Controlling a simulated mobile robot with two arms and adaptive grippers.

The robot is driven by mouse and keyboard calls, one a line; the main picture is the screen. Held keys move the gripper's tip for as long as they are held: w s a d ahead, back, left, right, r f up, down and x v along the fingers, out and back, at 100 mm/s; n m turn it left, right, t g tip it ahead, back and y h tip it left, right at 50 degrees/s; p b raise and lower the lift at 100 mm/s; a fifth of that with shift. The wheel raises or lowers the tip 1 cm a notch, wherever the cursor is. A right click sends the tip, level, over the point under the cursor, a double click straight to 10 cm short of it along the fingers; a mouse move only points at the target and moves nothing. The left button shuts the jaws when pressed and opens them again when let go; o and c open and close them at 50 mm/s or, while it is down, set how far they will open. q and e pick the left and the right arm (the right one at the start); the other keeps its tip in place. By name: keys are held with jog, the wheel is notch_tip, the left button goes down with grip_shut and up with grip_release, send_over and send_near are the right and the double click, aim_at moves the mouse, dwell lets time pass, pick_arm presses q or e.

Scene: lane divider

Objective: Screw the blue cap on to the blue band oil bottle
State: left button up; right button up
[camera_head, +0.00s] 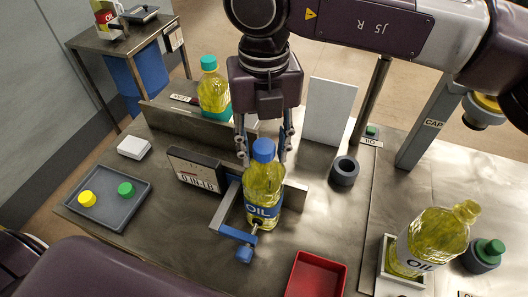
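The blue band oil bottle (263,187) stands upright on the table, at the metal clamp (228,207) with a blue handle. It holds yellow oil and bears a blue label reading OIL. The blue cap (263,149) sits on top of its neck; how tightly it is seated I cannot tell. My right gripper (264,160) points down from above. Its fingers are spread on either side of the cap, with visible gaps, so it looks open. My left gripper is out of view; only part of my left arm shows at the lower left.
A grey tray (109,216) holds yellow and green caps. A teal-capped bottle (213,92) stands behind. An uncapped bottle (435,240) tilts at the right, near a green cap (489,249) on a dark holder. A red tray (317,277) lies in front; a dark ring (345,172) sits right.

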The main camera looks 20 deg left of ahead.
jog(key=shift+c, duration=0.6)
jog(key=c, duration=0.6)
jog(key=m, duration=0.5)
jog(key=shift+m, duration=0.4)
jog(key=o, duration=0.6)
jog(key=shift+m, duration=0.3)
jog(key=shift+c, duration=0.2)
jog(key=o, duration=0.4)
jog(key=shift+o, duration=0.2)
notch_tip(320, 180, up, 12)
